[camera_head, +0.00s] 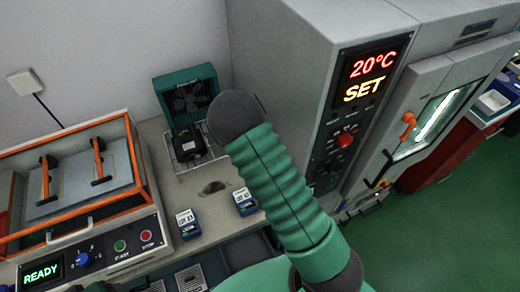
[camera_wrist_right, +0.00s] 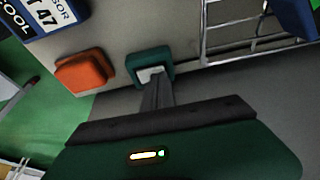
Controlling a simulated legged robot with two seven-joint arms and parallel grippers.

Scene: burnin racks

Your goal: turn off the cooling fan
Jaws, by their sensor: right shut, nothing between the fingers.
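The cooling fan (camera_head: 190,98) is a teal box with a dark round grille, standing at the back of the bench against the wall in the head view. My right arm covers the area just right of it. In the right wrist view, an orange button (camera_wrist_right: 83,73) and a teal button (camera_wrist_right: 134,60) with a pale centre sit side by side on a grey surface. My right gripper (camera_wrist_right: 153,80) is shut and empty, its tips over the teal button; I cannot tell whether they press it. The head view does not show this gripper. My left gripper is not in view.
A black device sits on a wire rack (camera_head: 188,160) before the fan. Small blue-and-white units (camera_head: 187,223) lie on the bench. An orange-framed box (camera_head: 75,185) with a READY panel stands left. A tall grey chamber (camera_head: 290,60) showing 20°C SET stands right.

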